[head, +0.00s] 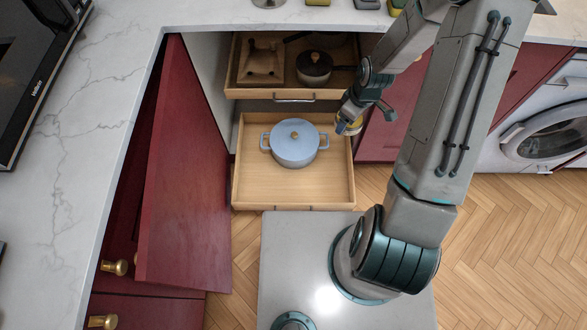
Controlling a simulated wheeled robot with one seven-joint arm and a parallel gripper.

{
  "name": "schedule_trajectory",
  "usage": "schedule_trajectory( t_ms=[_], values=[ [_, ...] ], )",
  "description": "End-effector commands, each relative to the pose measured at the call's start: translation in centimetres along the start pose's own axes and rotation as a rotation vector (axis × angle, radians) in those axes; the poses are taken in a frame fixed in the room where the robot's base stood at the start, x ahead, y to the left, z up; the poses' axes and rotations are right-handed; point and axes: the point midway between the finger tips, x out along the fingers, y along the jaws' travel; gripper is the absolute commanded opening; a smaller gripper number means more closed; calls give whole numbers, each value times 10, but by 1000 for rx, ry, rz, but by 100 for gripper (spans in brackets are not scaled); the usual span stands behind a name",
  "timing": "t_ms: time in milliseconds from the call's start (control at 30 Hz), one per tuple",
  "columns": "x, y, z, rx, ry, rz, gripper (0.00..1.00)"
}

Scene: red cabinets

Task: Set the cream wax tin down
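My gripper (348,121) is at the right edge of the lower pulled-out drawer (290,187), above its side wall. It points down and left.
A blue lidded pot (294,143) stands in the lower drawer, with bare wood in front of it. The upper drawer (272,95) holds a dark pot (314,67) and a wooden piece (263,62). An open red door (187,185) stands to the left.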

Motion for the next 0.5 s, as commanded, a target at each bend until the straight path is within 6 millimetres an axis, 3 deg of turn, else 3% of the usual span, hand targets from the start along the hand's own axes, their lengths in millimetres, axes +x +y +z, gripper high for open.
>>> schedule_trajectory(
  t_ms=[33,500],
  values=[
    [30,-1,7,-76,0,-15,45],
    [176,-16,44,-897,0,-138,45]
  ],
)
